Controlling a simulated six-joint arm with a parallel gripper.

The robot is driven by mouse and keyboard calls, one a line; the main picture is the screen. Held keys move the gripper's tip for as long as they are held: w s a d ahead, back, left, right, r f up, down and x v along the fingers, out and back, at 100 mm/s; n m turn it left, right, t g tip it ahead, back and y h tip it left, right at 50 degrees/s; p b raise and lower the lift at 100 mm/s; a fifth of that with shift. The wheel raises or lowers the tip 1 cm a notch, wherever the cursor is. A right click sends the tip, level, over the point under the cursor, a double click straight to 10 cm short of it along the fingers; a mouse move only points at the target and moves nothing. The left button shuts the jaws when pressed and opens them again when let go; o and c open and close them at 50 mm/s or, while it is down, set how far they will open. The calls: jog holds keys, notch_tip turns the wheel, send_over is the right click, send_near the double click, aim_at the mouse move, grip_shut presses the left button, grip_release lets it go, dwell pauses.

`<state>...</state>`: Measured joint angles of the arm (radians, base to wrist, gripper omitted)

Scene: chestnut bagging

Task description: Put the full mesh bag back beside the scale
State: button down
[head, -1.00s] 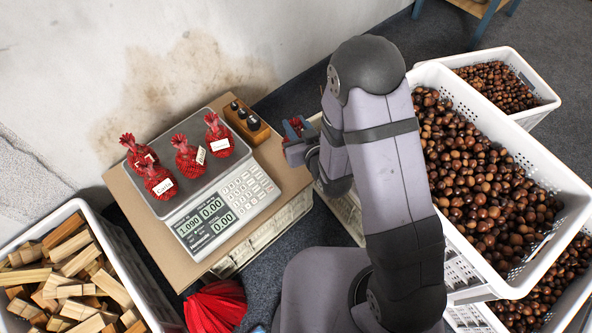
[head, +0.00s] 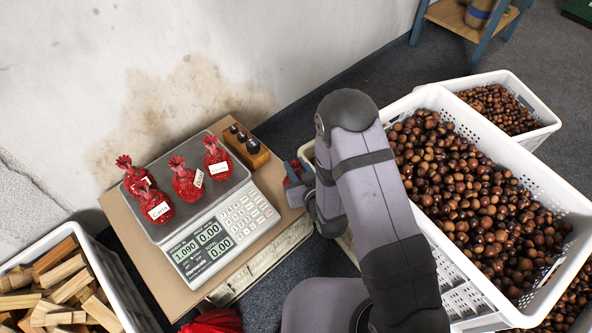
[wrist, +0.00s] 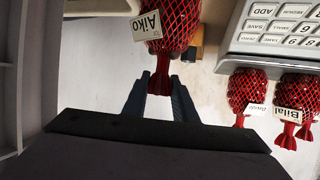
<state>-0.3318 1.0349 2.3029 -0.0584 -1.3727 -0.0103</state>
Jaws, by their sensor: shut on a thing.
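My gripper (wrist: 160,92) is shut on the neck of a full red mesh bag (wrist: 179,28) tagged Aiko. In the wrist view the bag hangs between the fingertips, its body partly cut off by the top edge. In the head view my gripper (head: 297,178) is to the right of the scale (head: 207,243), near the right edge of the board, and my arm hides most of the held bag. The scale shows 1.090 on one display and 0.00 on the others. Several red mesh bags (head: 187,183) with tags stand on its pan.
A wooden block with dark weights (head: 246,146) stands behind the scale on the brown board (head: 126,208). White crates of chestnuts (head: 548,190) fill the right. A crate of firewood (head: 110,290) is at lower left. Red netting (head: 213,322) lies at the bottom edge.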

jog(key=shift+f, duration=0.7)
jog(key=shift+f, duration=0.15)
jog(key=c, duration=1.4)
grip_release()
jog(key=shift+c, duration=0.2)
jog(key=p+v, duration=0.5)
jog(key=v, duration=0.7)
